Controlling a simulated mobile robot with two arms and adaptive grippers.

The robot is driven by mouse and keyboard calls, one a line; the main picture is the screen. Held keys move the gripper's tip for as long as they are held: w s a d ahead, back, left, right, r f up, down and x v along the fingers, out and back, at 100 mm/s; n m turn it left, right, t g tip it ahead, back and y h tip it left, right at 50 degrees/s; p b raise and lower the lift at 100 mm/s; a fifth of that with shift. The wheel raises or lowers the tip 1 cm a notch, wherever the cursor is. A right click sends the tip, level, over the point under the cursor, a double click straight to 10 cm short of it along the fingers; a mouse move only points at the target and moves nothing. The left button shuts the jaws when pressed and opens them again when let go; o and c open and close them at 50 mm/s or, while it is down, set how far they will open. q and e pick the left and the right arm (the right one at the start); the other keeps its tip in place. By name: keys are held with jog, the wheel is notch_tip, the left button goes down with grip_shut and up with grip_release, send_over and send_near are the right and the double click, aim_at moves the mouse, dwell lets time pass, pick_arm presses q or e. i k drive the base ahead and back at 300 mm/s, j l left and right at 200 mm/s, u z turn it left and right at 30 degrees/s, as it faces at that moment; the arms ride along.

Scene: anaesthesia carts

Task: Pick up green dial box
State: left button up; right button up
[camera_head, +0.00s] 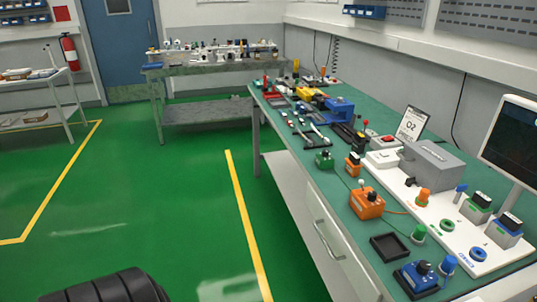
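A small green box (324,159) with a dark knob on top sits near the left edge of the green-topped workbench (343,188), about halfway along it. It looks like the green dial box, though its markings are too small to read. No gripper shows near it. A black ribbed part at the lower left seems to be mine, but no fingertips can be seen. Both grippers are out of view.
Near the green box are a small orange box (353,166), a larger orange box (366,204), a black tray (389,247) and a blue dial box (417,277). A white panel (440,207) and monitor (510,145) stand right. Green floor left of the bench is clear.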

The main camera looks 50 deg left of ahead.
aim_at(322, 163)
jog(key=j+u, duration=0.1)
jog(key=u, duration=1)
jog(key=i, duration=0.05)
